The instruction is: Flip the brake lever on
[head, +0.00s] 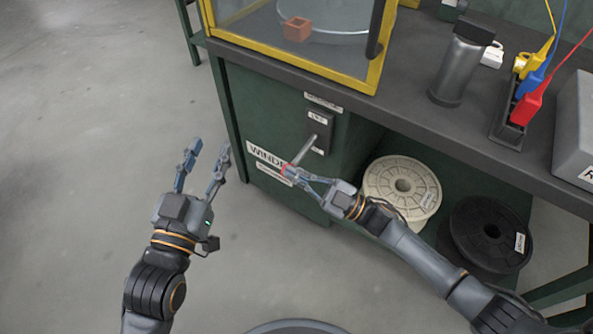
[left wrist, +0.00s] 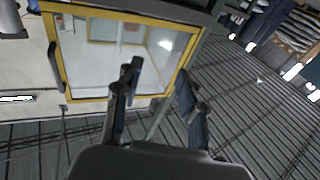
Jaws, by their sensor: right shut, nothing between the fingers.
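Nothing shows between the fingers. My left gripper (head: 206,152) is open and empty over the floor, left of the cabinet. Its fingers also show in the left wrist view (left wrist: 158,95).
A grey bottle (head: 460,65) and coloured plugs (head: 527,101) are at right. White (head: 380,184) and black (head: 480,255) spools sit below. Floor at left is clear.

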